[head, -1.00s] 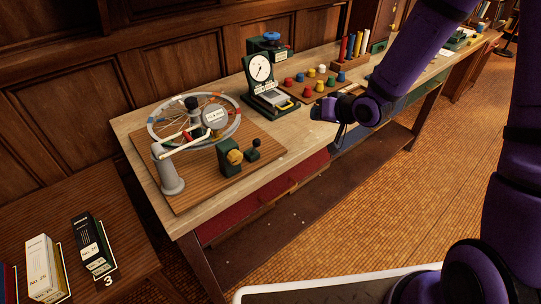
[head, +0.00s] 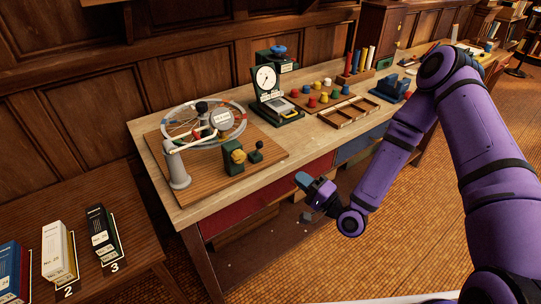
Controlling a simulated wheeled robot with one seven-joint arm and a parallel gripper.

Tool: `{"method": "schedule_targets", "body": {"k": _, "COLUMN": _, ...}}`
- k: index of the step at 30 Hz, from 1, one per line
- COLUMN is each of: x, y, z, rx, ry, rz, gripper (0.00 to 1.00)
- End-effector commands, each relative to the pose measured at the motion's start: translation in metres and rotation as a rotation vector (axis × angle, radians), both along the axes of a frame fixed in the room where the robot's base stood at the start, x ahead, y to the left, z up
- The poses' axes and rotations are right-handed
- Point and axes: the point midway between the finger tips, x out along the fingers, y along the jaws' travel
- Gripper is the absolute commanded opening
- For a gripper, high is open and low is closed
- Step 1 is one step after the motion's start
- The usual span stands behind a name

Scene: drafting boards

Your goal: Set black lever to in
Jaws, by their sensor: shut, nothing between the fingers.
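The black lever (head: 257,147) is a short stick with a round black knob on a small dark base. It stands near the front right corner of a wooden board (head: 200,196) on the bench. Its setting and any in or out marking are too small to read. My gripper (head: 303,182) is shut and empty. It is out in front of the bench's front edge, to the right of and nearer than the lever, apart from it.
Left of the lever stands a green block with a yellow knob (head: 237,156). A dial gauge (head: 266,78) and an empty compartment tray (head: 348,113) stand further right. Floor in front is clear.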

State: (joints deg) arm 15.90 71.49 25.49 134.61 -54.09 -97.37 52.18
Motion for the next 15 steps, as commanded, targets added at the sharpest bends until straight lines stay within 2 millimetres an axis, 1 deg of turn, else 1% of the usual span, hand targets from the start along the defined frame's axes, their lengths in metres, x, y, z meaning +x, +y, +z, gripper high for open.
{"method": "schedule_targets", "body": {"k": 5, "x": 0.002, "y": 0.004, "z": 0.0, "rx": 0.032, "ry": 0.003, "rz": -0.005, "gripper": 0.0}}
{"method": "schedule_targets", "body": {"k": 8, "x": 0.009, "y": 0.011, "z": 0.003, "rx": 0.031, "ry": 0.0, "rz": -0.005, "gripper": 0.0}}
{"method": "schedule_targets", "body": {"k": 15, "x": 0.038, "y": 0.041, "z": 0.013, "rx": 0.029, "ry": -0.001, "rz": -0.004, "gripper": 0.0}}
